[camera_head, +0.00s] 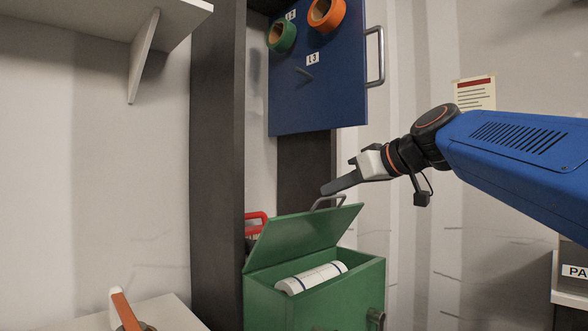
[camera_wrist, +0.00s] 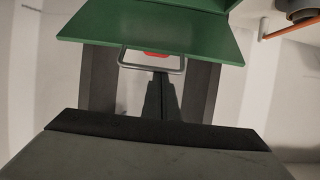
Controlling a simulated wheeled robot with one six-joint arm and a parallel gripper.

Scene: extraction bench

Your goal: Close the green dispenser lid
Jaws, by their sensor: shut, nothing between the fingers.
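The green dispenser (camera_head: 345,300) stands low in the head view with its lid (camera_head: 305,235) tilted up and open. A white roll (camera_head: 312,277) lies inside. The lid's grey metal handle (camera_head: 327,201) is at its upper edge. In the wrist view the green lid (camera_wrist: 160,30) is at the top, with the handle (camera_wrist: 152,69) below it. My gripper (camera_head: 326,189) is shut and empty, its tips just above the handle in the head view. In the wrist view the dark fingers (camera_wrist: 160,92) reach up to the handle bar; I cannot tell whether they touch.
A blue panel (camera_head: 315,95) with a green tape roll (camera_head: 282,35), an orange roll (camera_head: 326,13) and a grey handle (camera_head: 377,57) is above the dispenser. A red handle (camera_head: 260,217) shows behind the lid. A white surface (camera_head: 175,315) is at lower left.

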